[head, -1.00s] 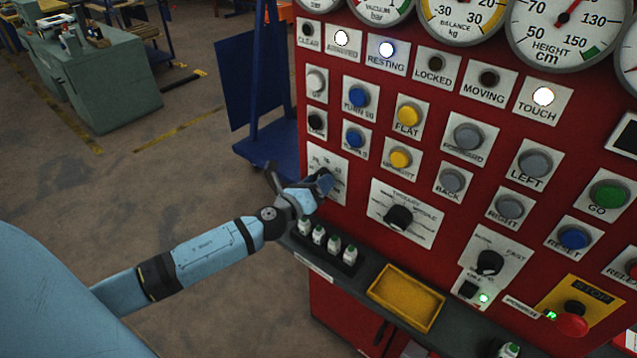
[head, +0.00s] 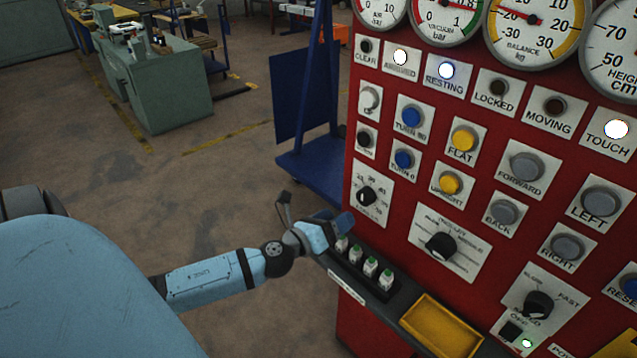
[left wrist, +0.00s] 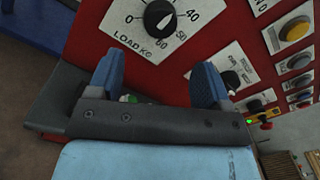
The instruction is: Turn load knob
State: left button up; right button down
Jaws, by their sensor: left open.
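The load knob (head: 366,197) is a black round knob on a white dial plate at the left edge of the red panel. In the left wrist view the load knob (left wrist: 160,18) sits at the top, with "LOAD KG" and scale numbers around it. Its white mark seems to point toward the 40 side. My left gripper (head: 316,214) is below and left of the knob, apart from it. In the left wrist view the blue fingers of the left gripper (left wrist: 158,80) are spread with nothing held between them. My right gripper is not in view.
A second black knob (head: 440,246) is on a plate to the right. Below the panel, a ledge carries several small green-and-white items (head: 370,267) and a yellow tray (head: 440,325). Coloured push buttons cover the panel above. A blue stand (head: 322,170) is left of the panel.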

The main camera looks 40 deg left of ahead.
pick_arm(q)
jog(key=s, duration=0.3)
jog(key=s+b, duration=0.1)
jog(key=s, duration=0.1)
jog(key=shift+s+a, duration=0.1)
jog(key=shift+a, duration=0.2)
jog(key=shift+f, duration=0.1)
jog(key=s+d+f+n+g+p, duration=0.2)
jog(key=d+n, duration=0.4)
jog(key=n, duration=0.3)
jog(key=s+d+f+n+g+p, duration=0.2)
jog(key=s+d+f+n+p, duration=0.2)
jog(key=n, duration=0.5)
jog(key=s+d+f+n+g+h+p, duration=0.1)
jog(key=s+d+f+n+g+p, duration=0.2)
jog(key=s+d+n+p, duration=0.2)
jog(key=s+d+n, duration=0.2)
jog(key=d+n, duration=0.1)
jog(key=n, duration=0.1)
jog(key=shift+s+d+f+n+p, duration=0.2)
jog(key=shift+s+n+p, duration=0.1)
jog(key=shift+n, duration=0.1)
jog(key=shift+w, duration=0.1)
